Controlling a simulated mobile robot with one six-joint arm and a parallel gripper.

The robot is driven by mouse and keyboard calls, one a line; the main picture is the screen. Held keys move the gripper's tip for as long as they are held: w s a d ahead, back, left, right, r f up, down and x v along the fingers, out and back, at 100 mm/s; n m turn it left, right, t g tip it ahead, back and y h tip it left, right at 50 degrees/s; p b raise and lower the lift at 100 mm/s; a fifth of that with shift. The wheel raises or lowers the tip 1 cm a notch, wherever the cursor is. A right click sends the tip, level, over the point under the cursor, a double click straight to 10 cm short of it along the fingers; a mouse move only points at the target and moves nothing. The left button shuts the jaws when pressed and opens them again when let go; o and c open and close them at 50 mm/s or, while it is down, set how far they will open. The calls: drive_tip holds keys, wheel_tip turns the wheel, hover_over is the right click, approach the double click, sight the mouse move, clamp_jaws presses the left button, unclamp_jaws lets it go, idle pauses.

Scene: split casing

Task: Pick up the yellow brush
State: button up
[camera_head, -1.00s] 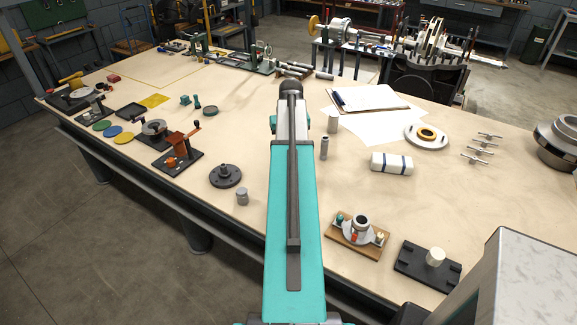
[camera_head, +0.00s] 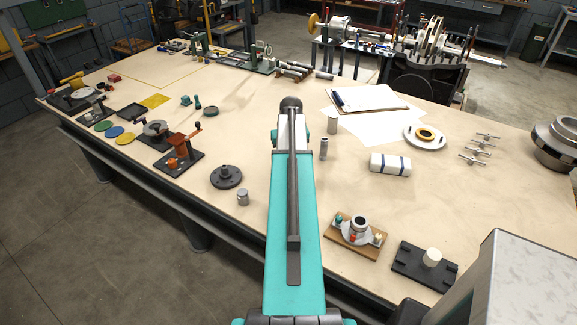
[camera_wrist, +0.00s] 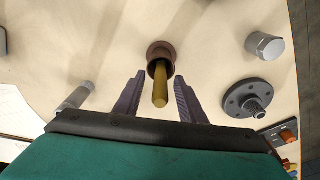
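In the wrist view the yellow brush (camera_wrist: 160,88) shows as a yellow handle rising towards the camera from a round brown cup-like piece (camera_wrist: 161,52). I cannot tell whether that piece is part of the brush or a holder. My gripper (camera_wrist: 161,78) is open, with one dark finger on each side of the handle. Clear gaps show between the handle and both fingers, and nothing is gripped. In the head view my teal arm stretches over the table, and neither the brush nor my fingertips can be made out there.
On the wooden table (camera_head: 290,215), a black flanged disc (camera_wrist: 247,98) and a metal cylinder (camera_wrist: 265,45) stand right of my gripper in the wrist view. A grey cylinder (camera_wrist: 77,97) is at left. A clipboard (camera_head: 369,98) and a white striped roll (camera_head: 390,164) lie right of my arm.

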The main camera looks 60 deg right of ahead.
drive_tip(key=shift+f, duration=0.15)
idle(0.4)
clamp_jaws()
drive_tip(key=shift+r+b, duration=1.6)
drive_tip(key=shift+r, duration=3.45)
